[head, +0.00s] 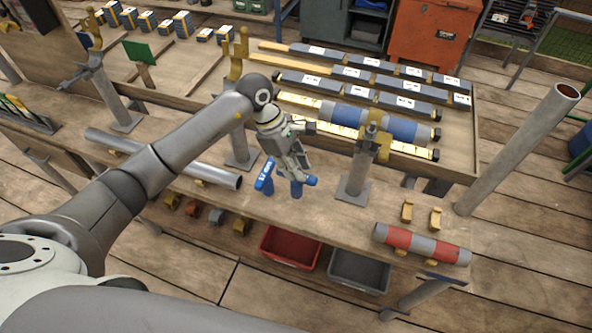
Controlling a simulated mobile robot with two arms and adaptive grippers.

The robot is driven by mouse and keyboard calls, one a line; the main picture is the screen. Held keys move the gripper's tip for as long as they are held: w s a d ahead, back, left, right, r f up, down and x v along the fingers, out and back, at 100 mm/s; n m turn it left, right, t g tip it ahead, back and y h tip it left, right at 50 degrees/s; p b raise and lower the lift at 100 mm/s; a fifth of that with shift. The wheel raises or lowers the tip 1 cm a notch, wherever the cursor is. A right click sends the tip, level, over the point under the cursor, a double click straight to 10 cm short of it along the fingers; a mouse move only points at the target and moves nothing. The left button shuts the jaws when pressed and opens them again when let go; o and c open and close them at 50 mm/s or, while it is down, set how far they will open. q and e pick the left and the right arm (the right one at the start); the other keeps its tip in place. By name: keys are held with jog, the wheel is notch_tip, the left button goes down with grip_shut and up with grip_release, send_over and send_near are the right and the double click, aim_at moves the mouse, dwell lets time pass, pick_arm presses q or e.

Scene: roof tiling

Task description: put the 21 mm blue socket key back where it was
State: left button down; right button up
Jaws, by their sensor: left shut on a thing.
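My left gripper (291,168) comes in from the left and is shut on the blue socket key (265,177). The key hangs below the gripper, over the front part of the wooden bench (325,213). White lettering shows on its left blue part, too small to read surely. More blue parts show to the right, below the fingers; the middle is partly hidden by the gripper. I cannot tell whether the key touches the bench. My right gripper is not in view.
A clamp post (356,170) stands just right of the key, and a grey pipe (165,157) lies to its left. A red-banded roll (421,244) lies at the right. Below are a red bin (290,247) and a grey bin (358,271). A slanted tube (520,148) rises at right.

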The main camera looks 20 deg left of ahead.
aim_at(297, 184)
pick_arm(q)
notch_tip(297, 184, down, 2)
jog(key=shift+d+f+p, duration=0.1)
jog(key=shift+p, duration=0.7)
jog(key=shift+f, duration=0.45)
jog(key=shift+f, duration=0.15)
jog(key=c, duration=1.3)
grip_release()
jog(key=shift+o, duration=0.2)
